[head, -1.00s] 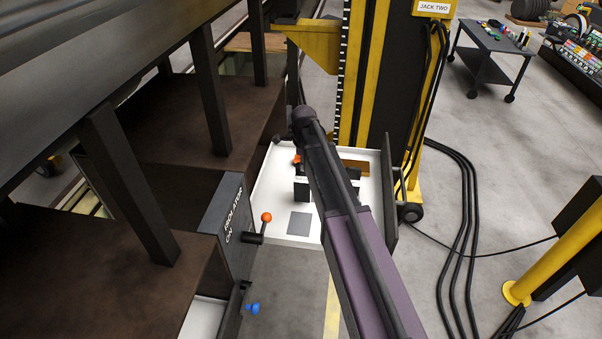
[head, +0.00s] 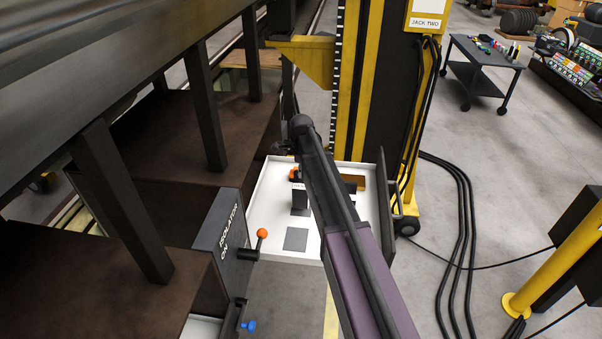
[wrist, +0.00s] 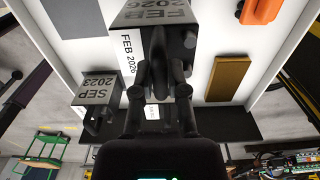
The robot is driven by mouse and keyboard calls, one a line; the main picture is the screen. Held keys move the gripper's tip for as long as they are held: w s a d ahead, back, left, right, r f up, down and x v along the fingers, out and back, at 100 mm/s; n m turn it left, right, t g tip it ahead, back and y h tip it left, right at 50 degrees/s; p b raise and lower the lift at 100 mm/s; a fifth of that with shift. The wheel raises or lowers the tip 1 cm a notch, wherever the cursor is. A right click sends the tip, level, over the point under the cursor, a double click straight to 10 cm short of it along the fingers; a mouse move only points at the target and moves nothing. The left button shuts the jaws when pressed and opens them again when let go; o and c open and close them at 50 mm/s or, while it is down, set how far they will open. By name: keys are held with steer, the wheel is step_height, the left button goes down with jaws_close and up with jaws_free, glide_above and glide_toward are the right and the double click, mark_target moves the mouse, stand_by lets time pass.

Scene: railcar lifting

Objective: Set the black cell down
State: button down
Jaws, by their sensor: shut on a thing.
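My gripper (wrist: 160,85) is shut on a dark cell (wrist: 190,40) with a grey face marked FEB 2026, in the wrist view. A dark block beside my arm in the head view (head: 300,203) appears to be this cell. I cannot tell whether its base touches the white tray (wrist: 280,60). A second dark cell (wrist: 98,95), marked SEP 2023, stands to the left. My arm hides the gripper and part of the tray in the head view.
The tray has a grey square (head: 295,239), an orange item (wrist: 260,8) and a brown bar (wrist: 228,78). The isolator box (head: 222,245) with its orange-knobbed lever (head: 262,234) stands near left. The yellow jack (head: 375,75) rises behind; a dark panel (head: 386,200) stands at the right.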

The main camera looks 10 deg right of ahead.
steer(key=shift+w+d, duration=0.1)
steer(key=shift+w, duration=0.3)
steer(key=shift+s+f+b, duration=0.1)
steer(key=shift+f+b, duration=1.7)
steer(key=c, duration=0.7)
jaws_free()
steer(key=shift+s, duration=0.1)
steer(key=shift+o, duration=0.2)
steer(key=shift+r, duration=0.15)
step_height(320, 180, up, 7)
steer(key=p, duration=0.7)
steer(key=shift+r, duration=0.15)
steer(key=shift+p, duration=0.3)
steer(key=shift+s, duration=0.1)
